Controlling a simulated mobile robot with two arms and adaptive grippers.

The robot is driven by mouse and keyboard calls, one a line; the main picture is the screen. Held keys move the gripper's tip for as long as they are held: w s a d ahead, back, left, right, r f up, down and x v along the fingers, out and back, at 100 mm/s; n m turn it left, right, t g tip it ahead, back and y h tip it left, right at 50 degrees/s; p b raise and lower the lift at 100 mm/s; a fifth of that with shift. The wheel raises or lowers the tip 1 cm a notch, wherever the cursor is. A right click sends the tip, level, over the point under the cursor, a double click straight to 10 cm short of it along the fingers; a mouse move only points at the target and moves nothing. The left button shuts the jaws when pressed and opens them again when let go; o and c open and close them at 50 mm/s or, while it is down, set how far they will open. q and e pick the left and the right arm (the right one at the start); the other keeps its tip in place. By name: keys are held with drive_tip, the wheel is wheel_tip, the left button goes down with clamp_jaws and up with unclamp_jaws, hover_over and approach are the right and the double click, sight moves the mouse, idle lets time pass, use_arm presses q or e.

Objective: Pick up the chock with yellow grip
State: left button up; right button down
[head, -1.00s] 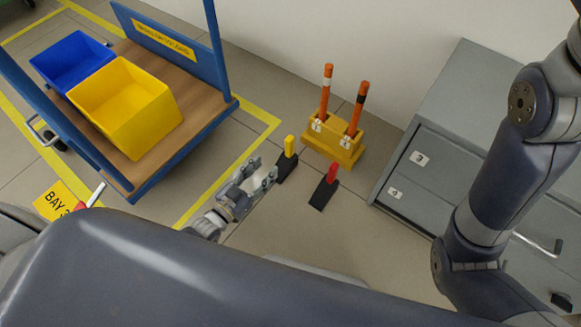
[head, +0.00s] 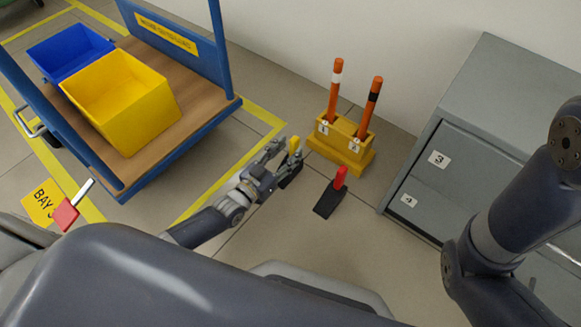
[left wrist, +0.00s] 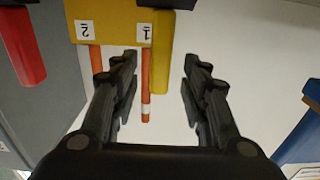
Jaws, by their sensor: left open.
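The chock with yellow grip (head: 293,146) stands on the floor in the head view, its black wedge partly hidden by my left gripper (head: 285,157). In the left wrist view its yellow grip (left wrist: 164,50) shows between the two spread fingers of that gripper (left wrist: 160,62), with space on both sides. The left gripper is open. A similar black chock with a red grip (head: 340,178) stands to the right; its red grip (left wrist: 22,45) is at the upper left of the wrist view. My right arm shows at the right, but its gripper is out of view.
A yellow rack (head: 342,152) holding two orange rods stands just behind the chocks. A grey cabinet (head: 432,185) is at the right. A blue cart (head: 125,190) with blue and yellow bins is at the left. Floor in front of the chocks is clear.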

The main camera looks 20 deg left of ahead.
use_arm(q)
drive_tip(key=shift+b+x, duration=0.45)
drive_tip(key=shift+x, duration=0.75)
drive_tip(key=shift+c, duration=0.6)
clamp_jaws()
